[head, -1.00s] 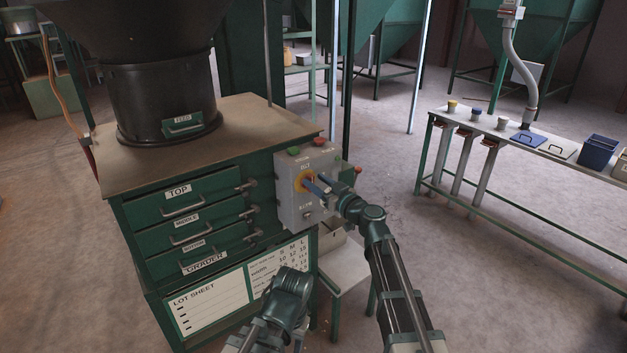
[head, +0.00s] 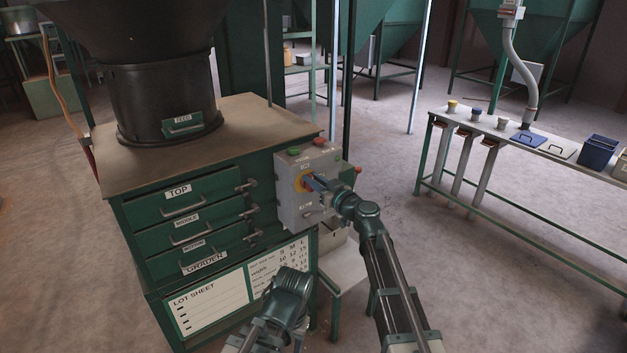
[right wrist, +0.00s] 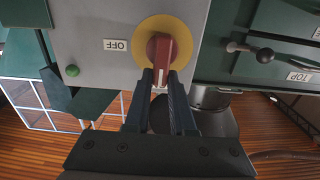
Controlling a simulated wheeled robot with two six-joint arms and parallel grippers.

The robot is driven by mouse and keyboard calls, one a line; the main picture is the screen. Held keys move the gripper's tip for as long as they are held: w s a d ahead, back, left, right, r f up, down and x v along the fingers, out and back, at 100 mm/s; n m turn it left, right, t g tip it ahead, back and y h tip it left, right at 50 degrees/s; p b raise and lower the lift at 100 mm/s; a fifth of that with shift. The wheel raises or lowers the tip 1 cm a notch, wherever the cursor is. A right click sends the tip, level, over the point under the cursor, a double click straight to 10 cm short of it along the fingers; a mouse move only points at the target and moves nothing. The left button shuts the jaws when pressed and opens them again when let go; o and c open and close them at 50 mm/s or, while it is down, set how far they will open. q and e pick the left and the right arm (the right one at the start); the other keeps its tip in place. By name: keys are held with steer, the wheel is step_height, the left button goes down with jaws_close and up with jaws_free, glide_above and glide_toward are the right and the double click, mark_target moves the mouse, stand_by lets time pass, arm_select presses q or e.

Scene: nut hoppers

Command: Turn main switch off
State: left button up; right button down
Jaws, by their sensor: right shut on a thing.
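The main switch is a red handle (right wrist: 162,50) on a round yellow plate (right wrist: 183,29), on the front of a grey control box. In the head view the yellow plate (head: 302,182) is partly covered by my right gripper (head: 312,183). In the right wrist view the fingertips of my right gripper (right wrist: 162,76) are shut on the lower end of the red handle, one on each side. The handle stands nearly upright in that view, and an OFF label (right wrist: 117,45) is left of the plate. Of my left arm only a link shows low in the head view; its gripper is not visible.
The grey box (head: 291,211) is fixed beside a green grader cabinet (head: 130,212) with labelled drawers and latches. A bench (head: 487,126) with bins stands at the right, with open floor between.

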steer(key=shift+m, duration=0.3)
steer(key=shift+w+d+f+m+b, duration=0.3)
steer(key=shift+d+f+m+b, duration=0.15)
steer(key=shift+m, duration=2.4)
steer(key=shift+w+d+f+m+b, duration=0.3)
steer(key=shift+f+m+b, duration=0.25)
steer(key=shift+m, duration=2.35)
steer(key=shift+w+d+f+m+b, duration=0.25)
steer(key=shift+d+f+m+b, duration=0.25)
steer(key=shift+m, duration=2.35)
steer(key=shift+a, duration=0.1)
steer(key=c, duration=0.8)
jaws_free()
steer(key=shift+o, duration=0.2)
steer(key=v, duration=1.4)
